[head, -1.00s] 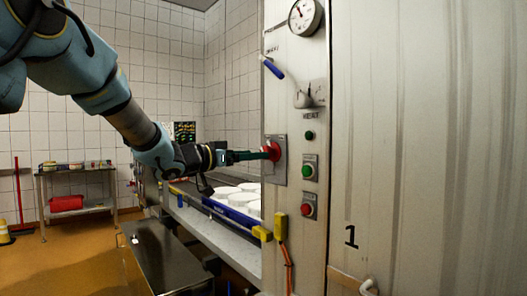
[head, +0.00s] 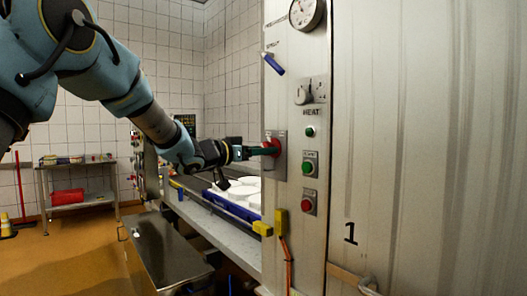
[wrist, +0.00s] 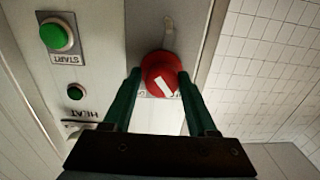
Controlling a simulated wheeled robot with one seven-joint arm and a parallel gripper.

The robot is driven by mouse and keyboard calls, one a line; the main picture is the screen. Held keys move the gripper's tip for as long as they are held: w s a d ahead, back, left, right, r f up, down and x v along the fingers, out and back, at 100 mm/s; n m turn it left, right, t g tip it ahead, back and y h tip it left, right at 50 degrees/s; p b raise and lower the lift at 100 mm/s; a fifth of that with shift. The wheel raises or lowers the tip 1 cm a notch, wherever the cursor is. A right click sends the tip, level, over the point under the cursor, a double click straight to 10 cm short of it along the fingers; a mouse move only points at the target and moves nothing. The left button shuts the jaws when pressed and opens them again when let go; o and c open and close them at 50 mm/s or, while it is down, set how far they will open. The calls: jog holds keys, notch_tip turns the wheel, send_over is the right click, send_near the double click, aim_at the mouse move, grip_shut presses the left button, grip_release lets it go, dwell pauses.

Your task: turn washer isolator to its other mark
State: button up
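The washer isolator is a red round knob (head: 270,145) on a grey plate (head: 280,164) on the metal cabinet's narrow front panel. In the wrist view the red knob (wrist: 161,72) has a white bar that slants from upper left to lower right. My gripper (head: 262,150) reaches it from the left. Its two green fingers (wrist: 159,84) lie one on each side of the knob and appear to touch it, so it looks shut on the knob. Lettering on the plate is partly hidden behind the knob and fingers.
A green START button (head: 309,168), a red button (head: 308,202) and a heat switch (head: 303,92) sit right of the knob. A blue-handled lever (head: 273,63) is above. White moulds (head: 236,192) lie on the bench below. A steel trolley (head: 165,250) stands lower left.

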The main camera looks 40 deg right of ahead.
jog(key=shift+s+d, duration=0.1)
jog(key=shift+s, duration=0.15)
grip_shut()
jog(key=n+p, duration=0.1)
jog(key=p, duration=0.2)
jog(key=shift+s+n, duration=0.15)
jog(key=shift+n, duration=0.15)
jog(key=shift+o, duration=1.9)
grip_release()
jog(key=shift+s, duration=0.1)
jog(key=shift+o, duration=1.1)
jog(key=shift+w, duration=0.2)
